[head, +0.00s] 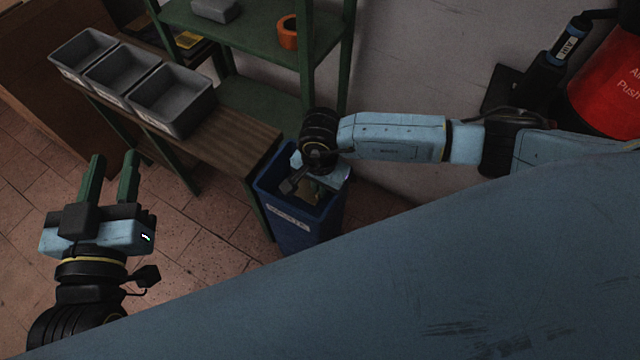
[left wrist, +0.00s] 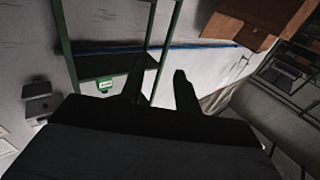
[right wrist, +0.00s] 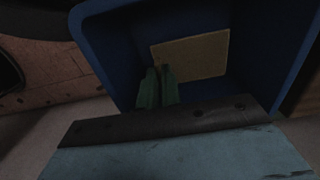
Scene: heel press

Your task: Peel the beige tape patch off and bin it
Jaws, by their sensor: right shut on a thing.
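The beige tape patch (right wrist: 192,58) is a flat square piece in the right wrist view, seen against the inside of the blue bin (right wrist: 240,20). My right gripper (right wrist: 157,72) is shut on the patch near its left edge. In the head view the right arm reaches over the blue waste bin (head: 290,232), and the gripper points down at its opening. The wrist hides much of the patch and fingers there. My left gripper (head: 114,158) is open and empty, out to the left above the floor, away from the bin.
A wooden bench (head: 225,150) with several grey trays (head: 170,98) stands left of the bin. A green shelf (head: 270,50) with an orange roll (head: 289,32) stands behind. A red machine (head: 608,85) is at the right. A large blue-grey surface fills the lower foreground.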

